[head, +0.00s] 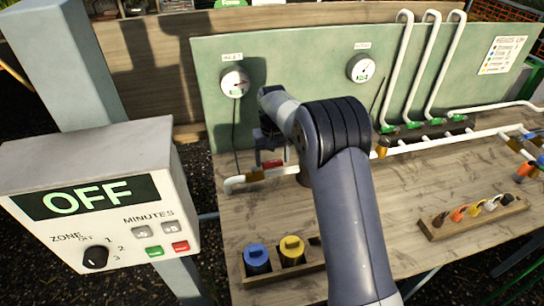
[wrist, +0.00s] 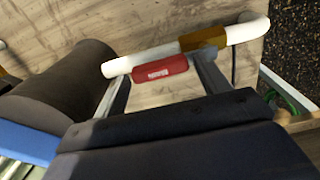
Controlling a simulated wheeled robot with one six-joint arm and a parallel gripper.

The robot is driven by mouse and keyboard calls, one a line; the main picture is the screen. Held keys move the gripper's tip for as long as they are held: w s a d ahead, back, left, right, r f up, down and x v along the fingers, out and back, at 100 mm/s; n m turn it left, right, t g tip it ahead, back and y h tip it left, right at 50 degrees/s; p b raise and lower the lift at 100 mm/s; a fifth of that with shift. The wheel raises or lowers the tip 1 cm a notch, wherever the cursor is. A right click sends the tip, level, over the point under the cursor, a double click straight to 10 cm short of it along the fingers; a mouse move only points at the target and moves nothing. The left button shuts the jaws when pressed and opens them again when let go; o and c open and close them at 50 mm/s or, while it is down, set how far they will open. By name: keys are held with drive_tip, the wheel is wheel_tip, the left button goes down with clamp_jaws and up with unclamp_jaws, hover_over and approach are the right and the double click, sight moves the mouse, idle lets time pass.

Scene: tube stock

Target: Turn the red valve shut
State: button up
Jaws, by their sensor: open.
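The red valve handle (wrist: 162,70) lies along the white pipe (wrist: 150,56), roughly parallel to it, beside the brass valve body (wrist: 204,38). In the head view the red handle (head: 273,163) shows as a small red patch just below my gripper (head: 268,143). In the wrist view my gripper (wrist: 163,72) is open, with one finger near each end of the handle. The handle appears between the fingers; I cannot tell whether they touch it. In the head view my arm hides part of the pipe to the right.
A green back panel (head: 300,60) with an inlet gauge (head: 235,83) and a second gauge (head: 361,68) rises behind the pipe. A control box (head: 120,200) reading OFF stands at left. Blue (head: 256,256) and yellow (head: 292,250) capped items sit in front on the wooden bench (head: 425,180).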

drive_tip(key=shift+f, duration=0.25)
drive_tip(key=c, duration=1.1)
drive_tip(key=shift+s, duration=0.1)
drive_tip(key=s+a+m+b, duration=0.1)
drive_tip(key=s+a+m, duration=0.1)
drive_tip(key=m, duration=0.7)
drive_tip(key=s+a+m+b, duration=0.1)
drive_tip(key=s+a+m, duration=0.1)
drive_tip(key=s+m, duration=0.3)
drive_tip(key=shift+s+m, duration=0.15)
drive_tip(key=shift+m, duration=1.85)
drive_tip(key=shift+a, duration=0.1)
